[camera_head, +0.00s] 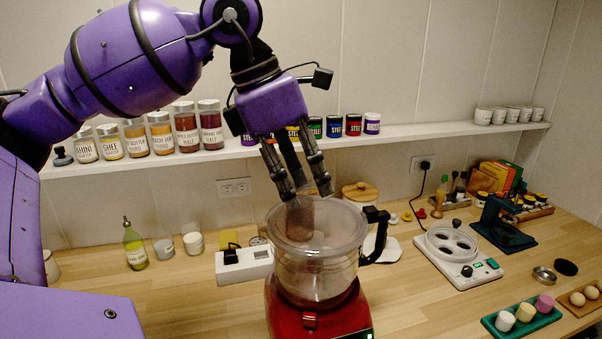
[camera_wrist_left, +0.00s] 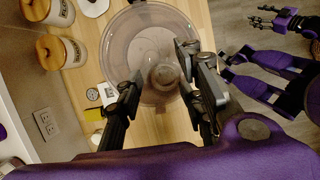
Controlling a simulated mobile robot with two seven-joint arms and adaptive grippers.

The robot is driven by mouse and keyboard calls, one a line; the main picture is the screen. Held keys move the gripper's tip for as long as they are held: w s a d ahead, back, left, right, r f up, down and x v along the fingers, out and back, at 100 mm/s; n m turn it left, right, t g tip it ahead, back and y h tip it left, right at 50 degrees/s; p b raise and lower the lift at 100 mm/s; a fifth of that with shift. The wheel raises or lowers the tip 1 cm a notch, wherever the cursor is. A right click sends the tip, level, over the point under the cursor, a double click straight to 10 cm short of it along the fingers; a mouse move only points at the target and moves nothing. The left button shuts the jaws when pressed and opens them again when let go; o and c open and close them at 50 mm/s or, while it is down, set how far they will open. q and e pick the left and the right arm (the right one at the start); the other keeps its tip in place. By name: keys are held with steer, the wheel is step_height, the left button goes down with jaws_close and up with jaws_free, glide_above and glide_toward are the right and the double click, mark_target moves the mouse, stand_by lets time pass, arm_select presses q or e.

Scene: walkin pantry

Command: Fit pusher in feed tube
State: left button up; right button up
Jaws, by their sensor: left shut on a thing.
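The food processor has a red base (camera_head: 320,310) and a clear bowl with a clear lid (camera_head: 345,235). My left gripper (camera_head: 298,192) points down over the lid, shut on the greyish see-through pusher (camera_head: 300,218). In the left wrist view the pusher's round end (camera_wrist_left: 165,76) shows between the fingertips (camera_wrist_left: 160,85), over the bowl (camera_wrist_left: 125,55). Pusher and feed tube overlap and are both see-through, so I cannot tell whether the pusher is inside the tube. My right gripper (camera_wrist_left: 268,14) is at the upper right of the left wrist view, away from the bowl, its fingers apart.
The bowl's dark handle (camera_head: 376,230) sticks out to the right. A white power strip (camera_head: 244,264) lies left of the processor. A white appliance with round wells (camera_head: 455,255) stands to the right. A shelf of jars (camera_head: 225,154) runs behind. The counter at front left is clear.

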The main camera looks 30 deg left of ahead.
arm_select(q)
steer(key=shift+f, duration=0.25)
steer(key=o, duration=1.2)
steer(key=shift+o, duration=0.2)
steer(key=v, duration=1.2)
steer(key=shift+f, duration=0.1)
